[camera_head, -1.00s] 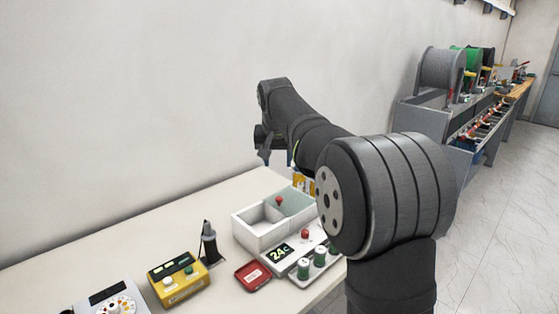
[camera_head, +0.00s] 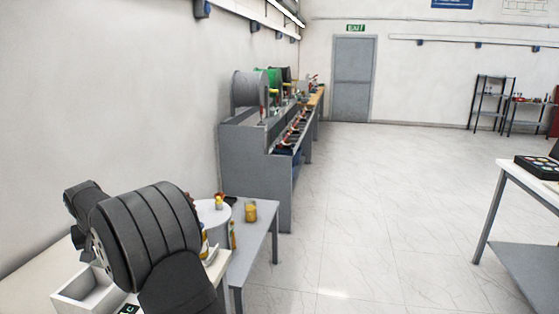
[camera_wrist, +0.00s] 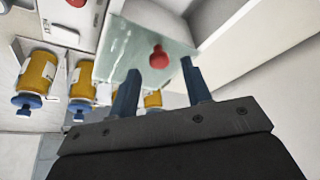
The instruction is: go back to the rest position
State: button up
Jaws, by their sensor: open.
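My gripper (camera_wrist: 159,66) is open, its two blue fingers apart with nothing held between them. A red knob on a pale greenish panel (camera_wrist: 125,45) shows just beyond the fingertips in the wrist view. Yellow bushings with blue ends (camera_wrist: 37,72) stand to the left, and another is partly hidden behind the fingers. In the head view my arm fills the lower left, above the white two-part box (camera_head: 75,297); the fingers cannot be made out there.
A small grey table (camera_head: 262,240) with a yellow jar (camera_head: 250,211) stands right of my arm. A grey workbench with cable spools (camera_head: 250,90) runs along the wall. A white table (camera_head: 525,182) is at far right. The floor between is clear.

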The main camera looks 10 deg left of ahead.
jog(key=shift+x, duration=1.05)
jog(key=shift+s, duration=0.1)
jog(key=shift+r, duration=0.1)
jog(key=v, duration=1.7)
jog(key=x, duration=1.7)
jog(key=shift+f, duration=0.3)
jog(key=s, duration=1.2)
jog(key=v, duration=1.8)
jog(key=w+d+f+m+g+h, duration=0.1)
jog(key=w+d+f+m+h, duration=0.1)
jog(key=w+d+m, duration=0.3)
jog(key=w+d+f, duration=0.1)
jog(key=d, duration=0.2)
jog(key=shift+d+m+g, duration=0.3)
jog(key=shift+d+g, duration=0.1)
